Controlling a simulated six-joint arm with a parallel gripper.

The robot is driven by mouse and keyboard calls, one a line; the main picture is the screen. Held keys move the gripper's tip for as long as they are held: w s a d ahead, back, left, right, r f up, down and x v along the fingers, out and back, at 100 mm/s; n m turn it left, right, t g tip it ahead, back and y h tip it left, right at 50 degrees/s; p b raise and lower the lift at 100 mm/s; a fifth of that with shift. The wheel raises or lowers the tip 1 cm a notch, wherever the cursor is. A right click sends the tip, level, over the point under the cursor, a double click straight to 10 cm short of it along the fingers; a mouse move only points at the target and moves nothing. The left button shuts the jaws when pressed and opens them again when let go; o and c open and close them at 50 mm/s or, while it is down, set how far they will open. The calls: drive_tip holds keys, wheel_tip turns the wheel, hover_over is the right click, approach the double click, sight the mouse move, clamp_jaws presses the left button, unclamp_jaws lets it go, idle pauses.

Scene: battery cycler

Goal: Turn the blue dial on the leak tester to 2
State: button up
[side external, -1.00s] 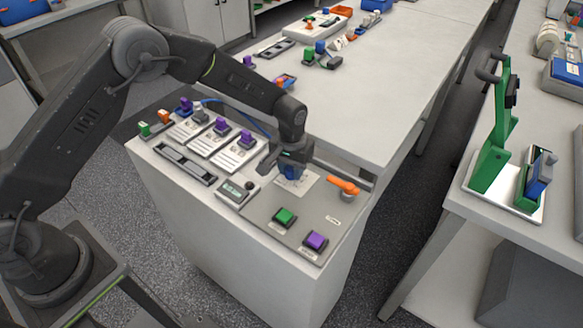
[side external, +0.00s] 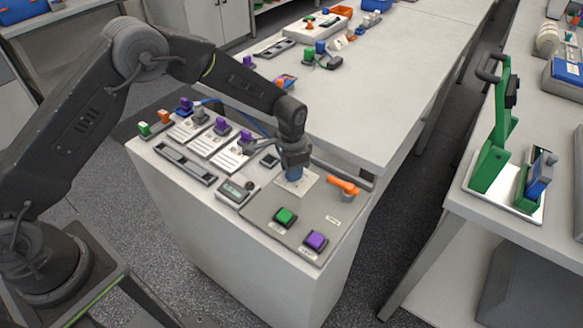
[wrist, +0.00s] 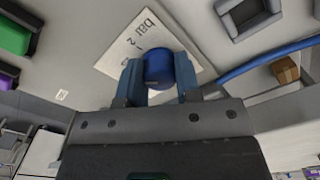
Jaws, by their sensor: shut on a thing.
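The blue dial (wrist: 158,70) stands between the two fingers of my gripper (wrist: 159,82) in the wrist view, and the fingers are shut on it. A white label plate (wrist: 125,55) lies under the dial, with "bar" and a "2" readable on it; other marks are partly hidden. In the side view my gripper (side external: 293,172) points down at the panel. The blue dial (side external: 294,174) shows at the fingers there, over the white plate (side external: 310,180). I cannot tell which mark the dial points to.
On the same panel an orange lever (side external: 343,186) is close at the right, with a green button (side external: 286,216) and a purple button (side external: 316,240) in front. A small display (side external: 235,190) lies to the left. A blue hose (wrist: 265,66) runs beside my gripper.

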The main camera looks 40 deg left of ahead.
drive_tip(key=m, duration=0.3)
drive_tip(key=shift+m, duration=2.2)
drive_tip(key=o, duration=0.9)
drive_tip(key=shift+o, duration=0.2)
wheel_tip(320, 180, up, 14)
